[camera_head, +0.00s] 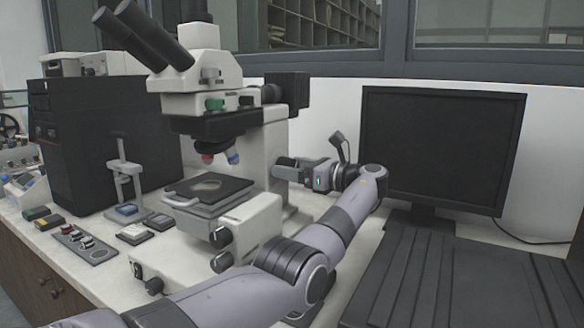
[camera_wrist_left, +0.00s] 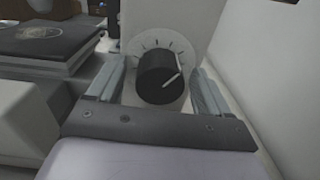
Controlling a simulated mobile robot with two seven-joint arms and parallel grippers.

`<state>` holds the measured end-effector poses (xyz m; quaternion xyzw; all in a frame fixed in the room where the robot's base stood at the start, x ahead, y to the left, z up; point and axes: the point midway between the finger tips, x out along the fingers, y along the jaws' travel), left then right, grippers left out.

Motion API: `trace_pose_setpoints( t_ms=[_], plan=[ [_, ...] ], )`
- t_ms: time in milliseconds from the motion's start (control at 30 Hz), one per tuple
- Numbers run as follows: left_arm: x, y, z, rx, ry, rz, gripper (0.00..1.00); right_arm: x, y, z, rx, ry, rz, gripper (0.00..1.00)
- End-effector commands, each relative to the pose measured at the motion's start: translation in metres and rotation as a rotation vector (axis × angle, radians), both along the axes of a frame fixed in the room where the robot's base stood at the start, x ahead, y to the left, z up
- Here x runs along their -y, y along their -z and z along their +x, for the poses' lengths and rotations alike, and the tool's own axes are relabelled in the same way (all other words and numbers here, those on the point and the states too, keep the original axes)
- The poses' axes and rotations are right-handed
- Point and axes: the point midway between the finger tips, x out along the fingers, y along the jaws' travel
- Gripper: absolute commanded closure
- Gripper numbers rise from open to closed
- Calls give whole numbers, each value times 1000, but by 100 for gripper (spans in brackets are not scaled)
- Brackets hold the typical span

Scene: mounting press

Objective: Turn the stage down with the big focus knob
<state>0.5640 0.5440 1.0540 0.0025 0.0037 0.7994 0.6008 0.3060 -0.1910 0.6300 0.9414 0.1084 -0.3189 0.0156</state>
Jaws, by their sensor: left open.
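The microscope (camera_head: 205,100) stands on the bench with its dark stage (camera_head: 235,186) below the objectives; a dark plate of the stage shows at the left of the wrist view (camera_wrist_left: 45,42). The big focus knob (camera_wrist_left: 158,80) is black with a white pointer line, on a pale dial with tick marks. My left gripper (camera_head: 292,168) reaches to the right side of the microscope column. In the wrist view its fingers (camera_wrist_left: 160,84) are open, one on each side of the knob, with gaps visible. Contact cannot be told for certain. My right gripper is out of view.
A dark monitor (camera_head: 440,145) stands to the right, behind a dark ribbed surface (camera_head: 440,275). A black computer case (camera_head: 105,140) is at the left. Small devices (camera_head: 85,243) lie on the bench before it. Two small knobs (camera_head: 221,237) stick out of the microscope's front base.

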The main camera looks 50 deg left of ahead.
Motion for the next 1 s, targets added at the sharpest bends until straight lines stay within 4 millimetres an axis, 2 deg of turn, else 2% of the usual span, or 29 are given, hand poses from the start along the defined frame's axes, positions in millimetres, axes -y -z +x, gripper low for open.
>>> trace_pose_setpoints(
  t_ms=[300,333,467,500,767,1000],
  plan=[
    [-4,0,-1,0,0,1,20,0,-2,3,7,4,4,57],
    [-4,0,-1,0,0,1,27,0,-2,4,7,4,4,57],
    [-3,0,-1,0,-1,0,69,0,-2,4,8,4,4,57],
    [-3,0,-1,0,-1,0,75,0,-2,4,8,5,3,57],
    [-3,0,-1,15,-2,5,75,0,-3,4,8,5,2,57],
    [-3,-1,-2,113,-3,37,75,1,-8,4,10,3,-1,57]
  ],
)
